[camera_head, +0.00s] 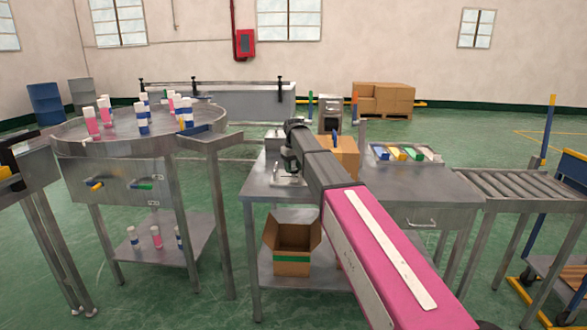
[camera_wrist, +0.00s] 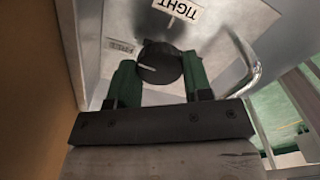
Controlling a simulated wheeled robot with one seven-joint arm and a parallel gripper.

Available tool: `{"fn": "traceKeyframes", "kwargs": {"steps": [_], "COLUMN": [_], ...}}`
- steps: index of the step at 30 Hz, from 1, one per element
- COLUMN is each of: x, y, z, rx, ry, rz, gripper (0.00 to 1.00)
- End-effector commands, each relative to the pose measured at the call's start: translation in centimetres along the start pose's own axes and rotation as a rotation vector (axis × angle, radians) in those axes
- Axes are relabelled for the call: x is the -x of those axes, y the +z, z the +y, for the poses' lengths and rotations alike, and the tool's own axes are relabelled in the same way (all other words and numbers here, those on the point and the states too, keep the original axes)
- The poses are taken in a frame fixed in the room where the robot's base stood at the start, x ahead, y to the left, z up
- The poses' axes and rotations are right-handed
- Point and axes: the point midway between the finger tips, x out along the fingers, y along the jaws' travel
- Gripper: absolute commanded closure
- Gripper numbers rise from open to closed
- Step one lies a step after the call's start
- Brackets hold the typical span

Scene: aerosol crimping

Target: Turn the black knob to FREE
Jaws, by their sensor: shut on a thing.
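The black knob (camera_wrist: 165,62) is on a grey metal panel (camera_wrist: 105,20) in the wrist view. A white line on its face points left. A white label reading TIGHT (camera_wrist: 179,10) is above and right of it. A smaller label (camera_wrist: 121,46) is at its left, too blurred to read surely. My gripper (camera_wrist: 158,72) has its green fingers on the left and right sides of the knob and is shut on it. In the head view my gripper (camera_head: 291,150) is over the back left of the metal table (camera_head: 400,190); the knob cannot be made out there.
A bent metal handle (camera_wrist: 245,65) stands close to the right finger. A brown surface (camera_wrist: 35,80) is near on the left. In the head view, a round table (camera_head: 65,130) with several bottles is at left, an open carton (camera_head: 292,262) is below, and a roller conveyor (camera_head: 520,185) is at right.

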Motion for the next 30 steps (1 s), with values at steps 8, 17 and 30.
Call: {"fn": "traceKeyframes", "kwargs": {"steps": [8,17,30], "x": [0.04,0.04,0.03], "y": [-0.03,-0.02,-0.01], "z": [-0.02,-0.02,-0.02], "rx": [0.1,0.127,0.125], "ry": [0.0,0.0,0.0], "rz": [0.0,0.0,0.0], "gripper": [0.78,0.78,0.29]}}
